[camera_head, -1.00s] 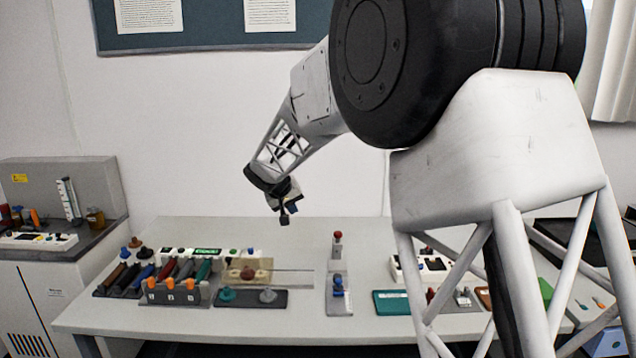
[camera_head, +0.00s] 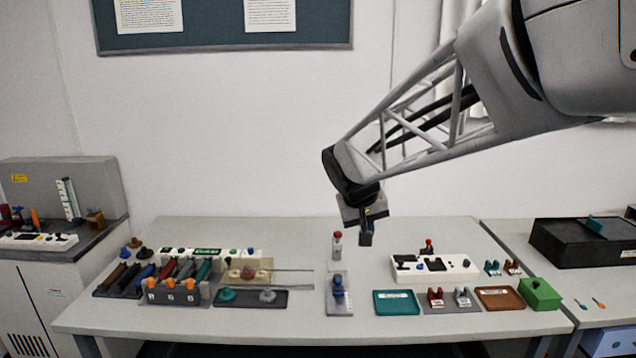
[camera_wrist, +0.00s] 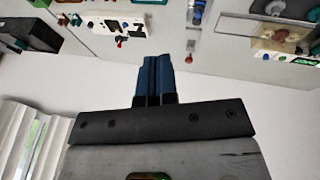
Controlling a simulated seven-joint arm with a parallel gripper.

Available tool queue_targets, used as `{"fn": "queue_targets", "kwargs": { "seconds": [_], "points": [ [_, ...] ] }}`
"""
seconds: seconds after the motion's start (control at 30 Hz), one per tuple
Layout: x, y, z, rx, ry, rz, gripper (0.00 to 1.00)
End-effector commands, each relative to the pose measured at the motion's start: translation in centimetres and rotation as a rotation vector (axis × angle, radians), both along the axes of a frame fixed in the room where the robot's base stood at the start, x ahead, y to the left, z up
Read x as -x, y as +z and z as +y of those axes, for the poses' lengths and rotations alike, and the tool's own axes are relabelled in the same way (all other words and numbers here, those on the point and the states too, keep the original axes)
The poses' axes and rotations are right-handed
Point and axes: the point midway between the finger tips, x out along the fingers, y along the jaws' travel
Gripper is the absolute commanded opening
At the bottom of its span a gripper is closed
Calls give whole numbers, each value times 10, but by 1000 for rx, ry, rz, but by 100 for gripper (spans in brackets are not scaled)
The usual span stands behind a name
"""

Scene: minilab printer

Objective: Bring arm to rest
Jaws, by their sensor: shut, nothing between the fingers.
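My gripper (camera_head: 366,238) hangs in the air above the back part of the table, a little right of the red-capped bottle (camera_head: 337,245). In the wrist view my gripper (camera_wrist: 154,62) shows its two blue fingers side by side, shut with nothing between them. My arm comes in from the upper right, with its lattice forearm sloping down to the left. The gripper touches nothing that I can see. The grey table (camera_head: 300,230) lies below it.
A white control box (camera_head: 434,267) stands on the table right of the gripper. A blue-topped holder (camera_head: 338,295) stands in front. Racks of coloured handles (camera_head: 175,275) fill the left side. A black box (camera_head: 575,245) stands at far right. The table's back middle is clear.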

Motion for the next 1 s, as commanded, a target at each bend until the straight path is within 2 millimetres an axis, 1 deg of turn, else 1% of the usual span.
{"fn": "queue_targets", "kwargs": {
  "seconds": [0.03, 0.3, 0.47, 0.5, 0.77, 0.9, 1.0],
  "points": [
    [15, 2, -8, -8, -7, 4, 0],
    [87, -1, -37, -61, -37, 35, 0],
    [131, -6, -51, -92, -53, 51, 0],
    [142, -8, -54, -101, -57, 54, 0],
    [210, -23, -70, -156, -78, 73, 0],
    [247, -34, -75, -188, -89, 84, 0],
    [270, -42, -78, -210, -96, 88, 0]
  ]
}}
